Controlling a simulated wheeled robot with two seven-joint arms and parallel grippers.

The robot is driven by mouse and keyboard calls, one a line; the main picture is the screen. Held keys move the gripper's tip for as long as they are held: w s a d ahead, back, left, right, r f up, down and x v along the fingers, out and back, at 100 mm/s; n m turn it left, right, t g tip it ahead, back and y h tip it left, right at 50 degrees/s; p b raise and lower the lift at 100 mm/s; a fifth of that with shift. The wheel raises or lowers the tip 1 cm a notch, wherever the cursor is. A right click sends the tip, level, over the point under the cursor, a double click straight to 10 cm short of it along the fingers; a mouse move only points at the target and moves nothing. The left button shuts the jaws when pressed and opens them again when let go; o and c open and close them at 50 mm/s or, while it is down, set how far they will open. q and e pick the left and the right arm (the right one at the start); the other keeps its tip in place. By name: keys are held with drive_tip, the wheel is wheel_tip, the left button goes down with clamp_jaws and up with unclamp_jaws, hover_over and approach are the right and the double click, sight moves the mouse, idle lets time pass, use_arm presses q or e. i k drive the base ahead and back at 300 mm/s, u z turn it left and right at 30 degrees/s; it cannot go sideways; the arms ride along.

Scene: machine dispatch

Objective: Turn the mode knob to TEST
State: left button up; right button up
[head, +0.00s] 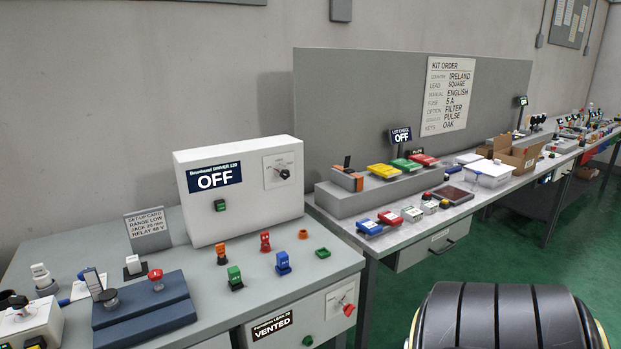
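A white machine box (240,216) stands at the back of the near bench. Its dark display (214,178) reads OFF. On the right of its front is a pale dial plate (283,160) with a dark knob (282,173); the dial's labels are too small to read, and I cannot tell for sure which mark the knob points at. A green push button (220,205) sits below the display. Neither of my grippers is in view, and nothing is in front of the knob.
Red, orange, green and blue pieces, such as a blue one (283,263), stand in front of the box. A set-up card (148,230) stands to its left, behind a blue block (143,310). Below, a panel reads VENTED beside a red handle (348,309). Another bench extends right.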

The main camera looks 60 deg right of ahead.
sight(285, 173)
drive_tip(key=z, duration=0.95)
drive_tip(key=i, duration=0.15)
drive_tip(key=z, duration=0.1)
